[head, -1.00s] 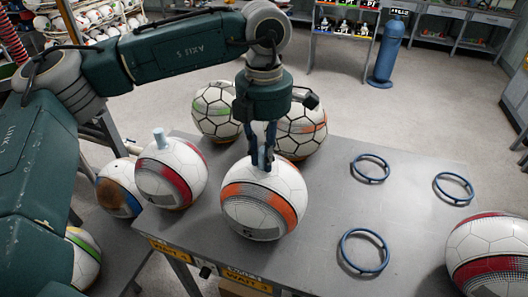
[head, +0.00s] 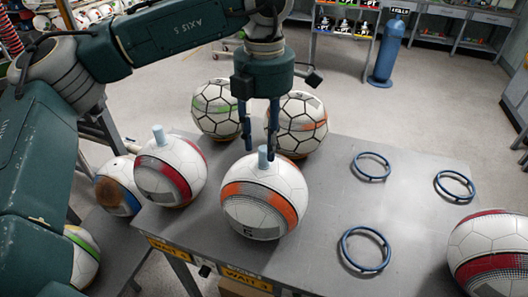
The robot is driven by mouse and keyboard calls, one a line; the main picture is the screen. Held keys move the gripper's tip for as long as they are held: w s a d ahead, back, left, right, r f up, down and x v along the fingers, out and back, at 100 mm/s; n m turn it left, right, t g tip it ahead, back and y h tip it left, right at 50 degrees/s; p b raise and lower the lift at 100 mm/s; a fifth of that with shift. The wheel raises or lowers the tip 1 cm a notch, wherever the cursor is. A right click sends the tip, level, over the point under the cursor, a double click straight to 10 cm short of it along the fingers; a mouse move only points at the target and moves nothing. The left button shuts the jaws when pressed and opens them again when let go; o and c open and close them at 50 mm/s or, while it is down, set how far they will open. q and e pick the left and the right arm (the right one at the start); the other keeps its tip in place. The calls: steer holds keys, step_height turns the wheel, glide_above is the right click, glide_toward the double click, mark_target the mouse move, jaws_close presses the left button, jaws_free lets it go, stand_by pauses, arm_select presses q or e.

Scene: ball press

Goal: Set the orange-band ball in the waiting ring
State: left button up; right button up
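The white ball with the wide orange band (head: 265,205) sits near the table's front edge, just behind the yellow label reading WAIT 3 (head: 247,279). A light blue peg (head: 263,158) stands on its top. Whether a ring lies under this ball is hidden. My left gripper (head: 258,148) is above the ball, pointing down. Its two fingers are spread apart, with nothing held between them, and their tips are close to the peg. My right gripper is not in view.
Three empty blue rings lie on the table's right part: back (head: 371,166), right (head: 455,187) and front (head: 364,249). A red-banded ball with a peg (head: 171,172) stands left. Two black-seamed balls (head: 217,108) (head: 300,124) stand behind. Another red-banded ball (head: 490,250) is at right.

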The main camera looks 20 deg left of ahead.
arm_select(q)
step_height(320, 180, up, 9)
steer(key=b, duration=0.1)
steer(key=shift+f, duration=0.15)
stand_by(0.3)
